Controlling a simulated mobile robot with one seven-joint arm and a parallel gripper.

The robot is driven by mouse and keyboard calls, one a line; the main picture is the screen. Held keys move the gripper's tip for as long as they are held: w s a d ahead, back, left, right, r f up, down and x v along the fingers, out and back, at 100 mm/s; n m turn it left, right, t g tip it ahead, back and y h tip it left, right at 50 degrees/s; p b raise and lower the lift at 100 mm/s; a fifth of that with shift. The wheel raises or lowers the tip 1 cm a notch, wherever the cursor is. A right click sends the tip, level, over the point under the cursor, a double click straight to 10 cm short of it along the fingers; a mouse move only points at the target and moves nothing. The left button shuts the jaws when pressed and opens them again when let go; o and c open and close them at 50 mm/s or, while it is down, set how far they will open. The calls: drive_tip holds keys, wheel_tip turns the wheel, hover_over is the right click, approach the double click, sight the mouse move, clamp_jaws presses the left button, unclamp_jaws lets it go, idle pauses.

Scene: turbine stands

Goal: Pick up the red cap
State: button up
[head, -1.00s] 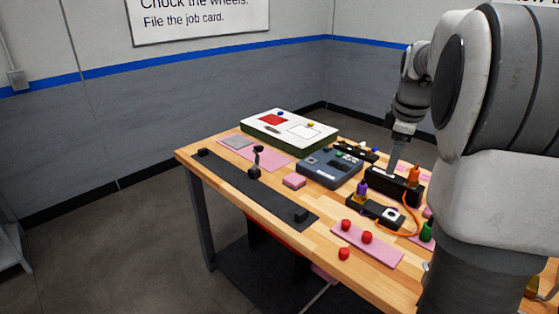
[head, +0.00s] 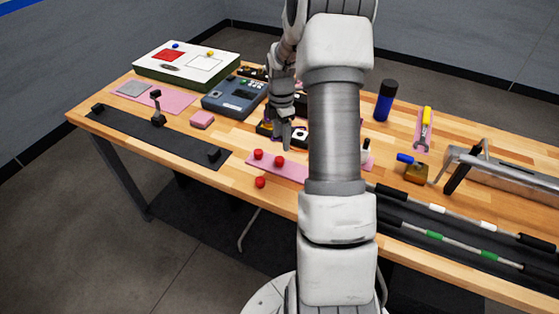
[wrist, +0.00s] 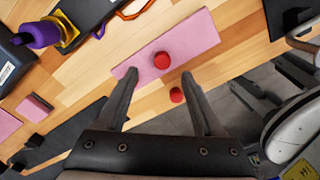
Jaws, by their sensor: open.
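Three small round red caps show in the head view. Two, a left cap (head: 258,154) and a right cap (head: 280,161), stand on a pink mat (head: 292,173); a third cap (head: 260,182) is on the bare wood near the table's front edge. My gripper (head: 286,140) is open and empty, above the table close to the mat. In the wrist view, my gripper (wrist: 160,74) has its fingers spread. One cap on the mat (wrist: 162,60) appears between and just beyond the fingertips, and the cap on the wood (wrist: 177,95) appears between the fingers. Another cap is not visible there.
A blue-grey device (head: 233,97), a pink block (head: 202,119) and a dark strip (head: 150,139) lie to the left. A blue-black cylinder (head: 385,100) and metal rods (head: 455,232) are to the right.

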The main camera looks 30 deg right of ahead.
sight(279, 159)
wheel_tip(279, 159, down, 3)
drive_tip(key=shift+r, duration=0.2)
drive_tip(key=f, duration=0.2)
drive_tip(key=f+p, duration=0.1)
drive_tip(key=f, duration=0.1)
drive_tip(key=shift+s+a+f, duration=0.1)
drive_tip(key=shift+s+a, duration=0.15)
drive_tip(key=shift+a, duration=0.15)
drive_tip(key=shift+f, duration=0.5)
clamp_jaws()
idle(0.5)
